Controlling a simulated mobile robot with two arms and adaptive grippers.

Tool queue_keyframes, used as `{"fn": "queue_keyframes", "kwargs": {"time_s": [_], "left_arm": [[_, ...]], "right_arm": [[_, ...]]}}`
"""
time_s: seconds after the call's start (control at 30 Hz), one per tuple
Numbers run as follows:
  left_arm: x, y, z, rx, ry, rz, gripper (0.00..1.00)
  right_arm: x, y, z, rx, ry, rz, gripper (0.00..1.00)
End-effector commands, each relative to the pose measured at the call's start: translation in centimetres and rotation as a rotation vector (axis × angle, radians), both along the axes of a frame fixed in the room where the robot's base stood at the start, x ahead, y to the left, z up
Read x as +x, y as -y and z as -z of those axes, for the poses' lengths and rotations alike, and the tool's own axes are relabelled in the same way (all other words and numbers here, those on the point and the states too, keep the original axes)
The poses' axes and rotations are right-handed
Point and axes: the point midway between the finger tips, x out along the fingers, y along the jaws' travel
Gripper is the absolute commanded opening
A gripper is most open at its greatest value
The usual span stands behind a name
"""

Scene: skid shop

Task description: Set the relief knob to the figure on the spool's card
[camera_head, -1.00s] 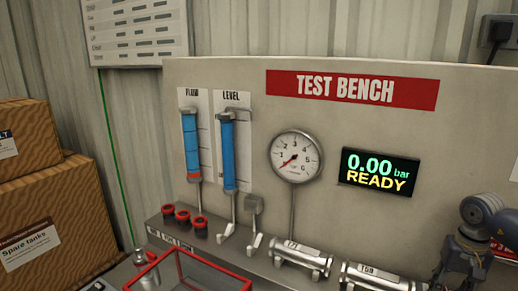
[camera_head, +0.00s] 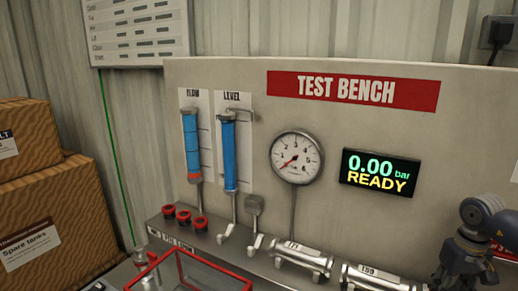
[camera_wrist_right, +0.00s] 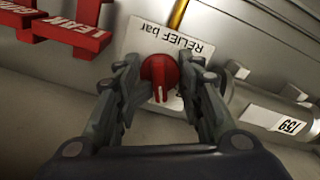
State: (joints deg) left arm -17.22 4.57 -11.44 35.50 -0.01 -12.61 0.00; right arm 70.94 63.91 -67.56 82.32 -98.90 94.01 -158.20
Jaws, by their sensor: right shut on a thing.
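My right gripper (camera_wrist_right: 158,70) is shut on the knob, one finger on each side. In the head view my right gripper (camera_head: 465,262) is at the lower right, with the knob hidden. Two metal spools lie on the bench ledge: one (camera_head: 303,258) with a small label I cannot read surely, one (camera_head: 385,280) labelled 159. My left gripper is not in view.
The bench display (camera_head: 380,172) reads 0.00 bar READY. A round gauge (camera_head: 296,157) has its needle at the low end. Cardboard boxes (camera_head: 45,220) are far left.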

Motion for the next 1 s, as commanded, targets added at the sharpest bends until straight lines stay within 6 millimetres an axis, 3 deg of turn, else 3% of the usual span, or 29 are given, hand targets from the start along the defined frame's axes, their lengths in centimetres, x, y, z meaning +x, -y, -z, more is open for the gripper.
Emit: {"fn": "queue_keyframes", "kwargs": {"time_s": [0.3,0.33,0.57,1.0], "left_arm": [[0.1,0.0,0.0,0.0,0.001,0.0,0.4],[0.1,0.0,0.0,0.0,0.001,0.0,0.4],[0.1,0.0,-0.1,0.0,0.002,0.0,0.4],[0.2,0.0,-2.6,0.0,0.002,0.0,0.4]], "right_arm": [[-0.1,-0.1,0.2,0.001,-0.004,-0.081,0.21],[-0.1,-0.1,0.2,0.001,-0.004,-0.081,0.33],[0.0,-0.1,0.1,0.001,-0.003,-0.08,0.33],[0.0,0.0,-3.3,0.001,0.0,-0.078,0.33]]}}
